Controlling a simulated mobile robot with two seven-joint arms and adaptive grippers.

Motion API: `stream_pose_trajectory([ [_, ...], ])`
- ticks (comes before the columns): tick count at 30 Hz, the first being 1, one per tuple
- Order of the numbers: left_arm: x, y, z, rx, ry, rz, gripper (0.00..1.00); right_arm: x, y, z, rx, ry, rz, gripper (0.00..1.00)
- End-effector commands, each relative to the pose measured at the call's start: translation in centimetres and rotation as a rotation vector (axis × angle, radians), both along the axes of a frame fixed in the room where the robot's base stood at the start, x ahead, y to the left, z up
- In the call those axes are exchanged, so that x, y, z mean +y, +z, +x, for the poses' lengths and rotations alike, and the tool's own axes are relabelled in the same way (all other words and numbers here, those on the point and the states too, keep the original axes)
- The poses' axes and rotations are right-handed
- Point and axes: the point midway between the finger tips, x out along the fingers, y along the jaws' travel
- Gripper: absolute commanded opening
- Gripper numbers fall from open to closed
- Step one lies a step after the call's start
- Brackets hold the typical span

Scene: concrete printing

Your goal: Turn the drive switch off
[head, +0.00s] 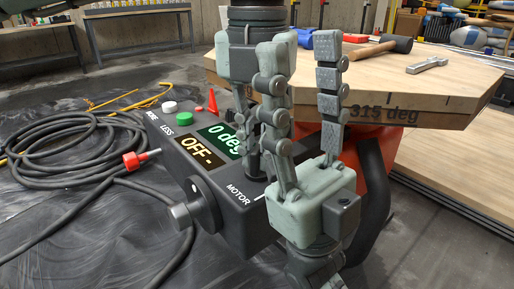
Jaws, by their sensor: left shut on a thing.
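A dark control box (180,160) stands in the middle of the head view, with an amber display (195,153) reading "OFF-" and a green display (222,138) reading "0 deg". The drive switch by the MOTOR label is mostly hidden by my fingers. My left gripper (256,165) points down from above and is shut at that spot. My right gripper (305,95) stands in front of it, fingers pointing up, spread apart and empty. It hides part of the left gripper and the box's right end.
The box carries a white button (168,107), a green button (184,118), a red-tipped lever (131,161) and a round side knob (193,208). A turntable (440,100) marked "315 deg" bears a mallet (380,47) and a wrench (427,65). A hose (70,155) coils at left.

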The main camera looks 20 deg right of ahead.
Motion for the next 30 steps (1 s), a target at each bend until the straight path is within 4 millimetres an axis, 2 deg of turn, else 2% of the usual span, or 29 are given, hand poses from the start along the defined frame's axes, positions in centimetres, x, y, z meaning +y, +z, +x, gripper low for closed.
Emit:
stream_pose_trajectory([
  [17,0.08,-0.06,-0.06,0.002,0.033,0.004,0.0,0.05,-0.02,-0.01,-0.002,0.0,-0.006,0.4],
  [18,0.08,-0.06,-0.06,0.002,0.033,0.004,0.13,0.05,-0.03,-0.01,-0.001,0.0,-0.005,0.4],
  [22,0.06,-0.05,-0.06,0.001,0.032,0.003,0.29,0.05,-0.04,-0.01,0.001,-0.001,-0.005,0.4],
  [23,0.05,-0.05,-0.05,0.002,0.032,0.003,0.31,0.04,-0.05,0.0,0.001,-0.001,-0.005,0.4],
  [30,0.01,0.0,-0.04,0.001,0.031,0.002,0.31,-0.01,-0.07,0.03,0.005,0.0,0.004,0.4],
])
